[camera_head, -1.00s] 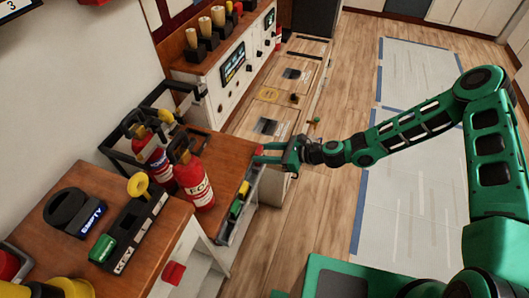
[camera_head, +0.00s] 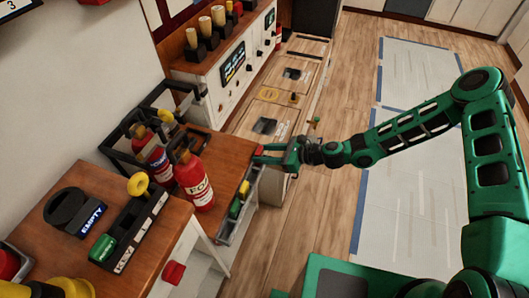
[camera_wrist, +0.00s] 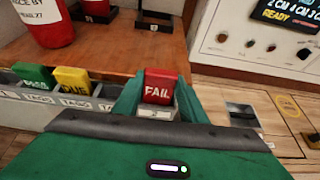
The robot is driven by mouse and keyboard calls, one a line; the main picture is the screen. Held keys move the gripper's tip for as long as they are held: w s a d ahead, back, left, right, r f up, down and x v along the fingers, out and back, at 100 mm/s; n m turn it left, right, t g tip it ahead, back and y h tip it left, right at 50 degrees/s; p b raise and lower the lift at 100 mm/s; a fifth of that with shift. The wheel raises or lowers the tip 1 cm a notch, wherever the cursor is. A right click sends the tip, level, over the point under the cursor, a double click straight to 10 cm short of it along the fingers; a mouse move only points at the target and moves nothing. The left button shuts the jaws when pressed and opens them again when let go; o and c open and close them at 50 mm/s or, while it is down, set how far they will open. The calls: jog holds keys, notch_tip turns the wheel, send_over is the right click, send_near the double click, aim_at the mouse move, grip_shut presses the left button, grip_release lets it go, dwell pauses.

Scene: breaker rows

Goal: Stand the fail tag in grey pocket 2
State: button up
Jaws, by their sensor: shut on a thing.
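The red fail tag (camera_wrist: 159,87) is upright between the fingers of my gripper (camera_wrist: 158,100) in the wrist view. My gripper is shut on it. In the head view my gripper (camera_head: 270,154) is at the far end of the grey pocket rack (camera_head: 226,237), along the wooden table's edge. A pale grey front with a small marking (camera_wrist: 160,112) shows just below the tag. The tag's lower end is hidden, so I cannot tell whether it is inside a pocket or just above it. Green (camera_wrist: 34,76) and yellow (camera_wrist: 72,80) tags stand in pockets to the left.
Red extinguishers (camera_head: 196,182) stand on the wooden table (camera_head: 226,150) behind the rack. One red base (camera_wrist: 42,22) is at the wrist view's upper left. A white control panel (camera_wrist: 255,45) is at the right. Floor (camera_head: 295,225) beside the rack is clear.

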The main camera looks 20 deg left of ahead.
jog(key=shift+f, duration=1.1)
jog(key=o, duration=1.1)
jog(key=v, duration=1)
jog(key=shift+d, duration=0.4)
